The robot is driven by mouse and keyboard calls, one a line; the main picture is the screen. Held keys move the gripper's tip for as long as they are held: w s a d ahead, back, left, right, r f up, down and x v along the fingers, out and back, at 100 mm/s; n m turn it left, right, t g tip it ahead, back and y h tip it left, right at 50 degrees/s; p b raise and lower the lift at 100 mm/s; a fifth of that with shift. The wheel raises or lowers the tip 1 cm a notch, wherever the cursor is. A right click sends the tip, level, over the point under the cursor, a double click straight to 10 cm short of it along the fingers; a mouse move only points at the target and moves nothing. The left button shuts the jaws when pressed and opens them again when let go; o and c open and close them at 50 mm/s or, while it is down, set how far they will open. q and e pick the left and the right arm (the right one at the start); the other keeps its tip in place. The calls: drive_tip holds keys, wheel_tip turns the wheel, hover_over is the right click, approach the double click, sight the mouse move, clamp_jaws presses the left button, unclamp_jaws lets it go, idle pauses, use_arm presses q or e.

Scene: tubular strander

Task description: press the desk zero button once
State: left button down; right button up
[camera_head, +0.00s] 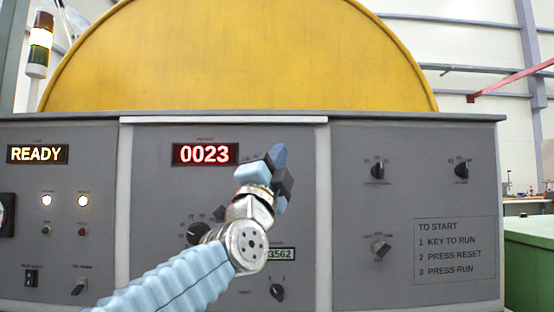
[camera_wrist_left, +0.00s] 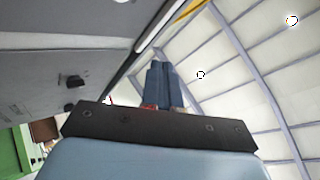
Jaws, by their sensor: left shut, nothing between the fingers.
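The grey control desk (camera_head: 400,205) fills the head view. Its middle panel has a red counter display (camera_head: 205,154) reading 0023. I cannot make out the zero button; the gripper and wrist cover part of the panel right of and below the display. Whether the fingers touch the panel cannot be told. My right gripper is out of view.
A yellow round guard (camera_head: 240,60) rises behind the desk. A black knob (camera_head: 198,233) and a lower selector (camera_head: 277,292) are near my left arm. Selectors (camera_head: 377,170) are on the right panel. A READY display (camera_head: 37,154) and lit lamps (camera_head: 83,201) are at left.

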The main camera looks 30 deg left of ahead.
use_arm(q)
drive_tip(key=w+a+p, duration=0.2)
drive_tip(key=w+a, duration=0.2)
drive_tip(key=w, duration=0.3)
drive_tip(key=shift+a, duration=0.2)
drive_tip(key=shift+w, duration=0.1)
idle(1.8)
drive_tip(key=shift+w+a, duration=0.2)
drive_tip(key=shift+w, duration=0.1)
drive_tip(key=shift+w+a+p, duration=0.2)
drive_tip(key=shift+w+p, duration=0.1)
drive_tip(key=shift+p, duration=0.2)
idle(0.5)
idle(0.3)
drive_tip(key=shift+s+d+f+b, duration=0.1)
drive_tip(key=shift+s+d+b, duration=0.25)
drive_tip(key=shift+s, duration=0.3)
drive_tip(key=shift+s+d, duration=0.1)
